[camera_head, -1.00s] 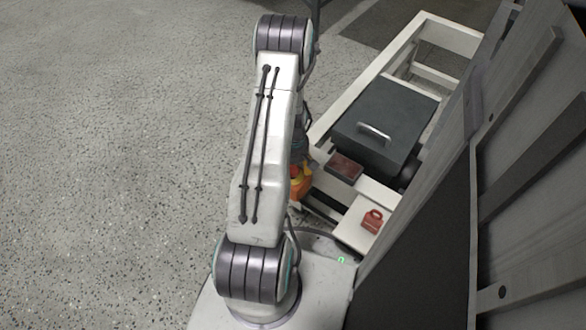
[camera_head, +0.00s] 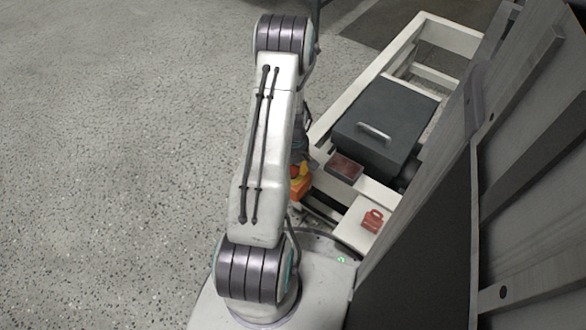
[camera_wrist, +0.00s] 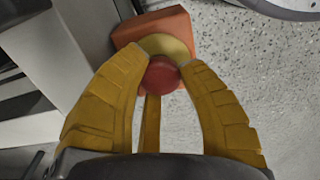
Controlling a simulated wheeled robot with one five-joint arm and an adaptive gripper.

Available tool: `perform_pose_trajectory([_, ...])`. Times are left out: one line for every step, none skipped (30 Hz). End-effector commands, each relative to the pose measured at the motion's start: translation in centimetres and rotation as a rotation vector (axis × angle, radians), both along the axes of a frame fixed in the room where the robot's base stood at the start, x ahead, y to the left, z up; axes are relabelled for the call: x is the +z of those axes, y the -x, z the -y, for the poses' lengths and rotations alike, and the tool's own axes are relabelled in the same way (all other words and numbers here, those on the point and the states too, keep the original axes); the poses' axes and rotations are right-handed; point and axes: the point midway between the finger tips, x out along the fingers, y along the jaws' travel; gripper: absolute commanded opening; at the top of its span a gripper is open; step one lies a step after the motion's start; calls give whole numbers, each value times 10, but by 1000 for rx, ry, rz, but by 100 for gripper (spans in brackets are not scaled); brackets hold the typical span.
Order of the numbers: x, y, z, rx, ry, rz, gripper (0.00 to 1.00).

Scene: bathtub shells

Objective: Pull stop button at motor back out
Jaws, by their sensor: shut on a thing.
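The stop button (camera_wrist: 162,75) is a round red knob in the wrist view. It sits in front of a yellow disc on an orange-red box (camera_wrist: 150,29). My gripper (camera_wrist: 163,66) has yellow ribbed fingers shut on the red knob, one on each side. In the head view the orange box (camera_head: 300,188) shows beside my arm, at the near left end of the white frame. My gripper is mostly hidden behind my arm there. I cannot tell how far the knob stands out from its box.
A white frame (camera_head: 437,30) carries a dark grey motor housing (camera_head: 375,112) with a handle. A dark red box (camera_head: 344,167) and a red padlock-shaped item (camera_head: 372,220) are on the frame. A grey panelled wall (camera_head: 535,130) stands at right. The speckled floor at left is clear.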

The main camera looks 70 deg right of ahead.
Motion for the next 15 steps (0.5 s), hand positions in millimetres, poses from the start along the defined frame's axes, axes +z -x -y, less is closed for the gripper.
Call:
perform_pose_trajectory([-1, 0, 0, 0, 0, 0, 4])
perform_pose_trajectory([-1, 0, 0, 0, 0, 0, 4])
perform_pose_trajectory([-1, 0, 0, 0, 0, 0, 4])
perform_pose_trajectory([-1, 0, 0, 0, 0, 0, 4])
perform_pose_trajectory([-1, 0, 0, 0, 0, 0, 4])
perform_pose_trajectory([0, 0, 0, 0, 0, 0, 4])
perform_pose_trajectory([0, 0, 0, 0, 0, 0, 4])
perform_pose_trajectory([0, 0, 0, 0, 0, 0, 4])
perform_pose_trajectory([1, 0, 0, 0, 0, 0, 4])
perform_pose_trajectory([1, 0, 0, 0, 0, 0, 4])
perform_pose_trajectory([2, 0, 0, 0, 0, 0, 4])
perform_pose_trajectory([3, 0, 0, 0, 0, 0, 4])
perform_pose_trajectory([4, 0, 0, 0, 0, 0, 4])
perform_pose_trajectory([5, 0, 0, 0, 0, 0, 4])
perform_pose_trajectory([6, 0, 0, 0, 0, 0, 4])
